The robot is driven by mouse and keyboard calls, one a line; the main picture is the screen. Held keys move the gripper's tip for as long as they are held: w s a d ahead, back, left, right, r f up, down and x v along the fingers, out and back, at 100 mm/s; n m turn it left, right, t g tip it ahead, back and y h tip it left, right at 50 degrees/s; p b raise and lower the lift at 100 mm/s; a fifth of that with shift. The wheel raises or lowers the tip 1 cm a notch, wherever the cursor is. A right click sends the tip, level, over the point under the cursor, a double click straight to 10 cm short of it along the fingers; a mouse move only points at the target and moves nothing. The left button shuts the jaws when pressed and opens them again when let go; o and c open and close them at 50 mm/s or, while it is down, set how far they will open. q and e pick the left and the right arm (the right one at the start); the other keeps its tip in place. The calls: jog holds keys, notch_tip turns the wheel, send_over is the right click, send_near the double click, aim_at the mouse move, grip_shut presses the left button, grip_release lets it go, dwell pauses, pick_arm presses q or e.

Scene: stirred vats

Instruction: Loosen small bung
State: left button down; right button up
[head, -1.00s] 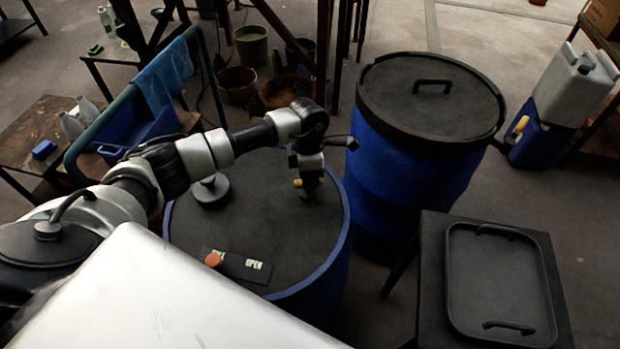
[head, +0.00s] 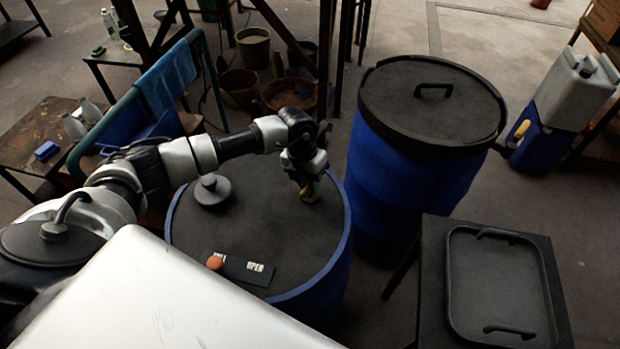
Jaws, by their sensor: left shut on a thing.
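The near blue vat (head: 338,262) has a dark flat top. My left gripper (head: 308,188) reaches down to the right part of this top and is shut on the small bung (head: 309,197). The gripper hides most of the bung, so I cannot tell if it is loose or tight. A larger black bung (head: 212,190) with a round knob sits on the left part of the top. My right gripper is not in view.
An orange knob (head: 215,262) sits by a black plate (head: 246,269) marked OPEN at the vat's front. A lidded blue vat (head: 400,180) stands behind to the right. A black tray (head: 500,290) lies on a stand at right. Pots stand behind.

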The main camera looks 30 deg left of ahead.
pick_arm(q)
jog(key=shift+r+n+t+p, duration=0.1)
jog(key=shift+n+t+p, duration=0.25)
jog(key=shift+n, duration=1.15)
jog(key=c, duration=1)
grip_release()
jog(key=shift+o, duration=0.2)
jog(key=b+v, duration=0.1)
jog(key=v, duration=0.9)
jog(key=shift+r+b, duration=0.35)
jog(key=shift+s+a+f, duration=0.1)
jog(key=shift+a, duration=0.05)
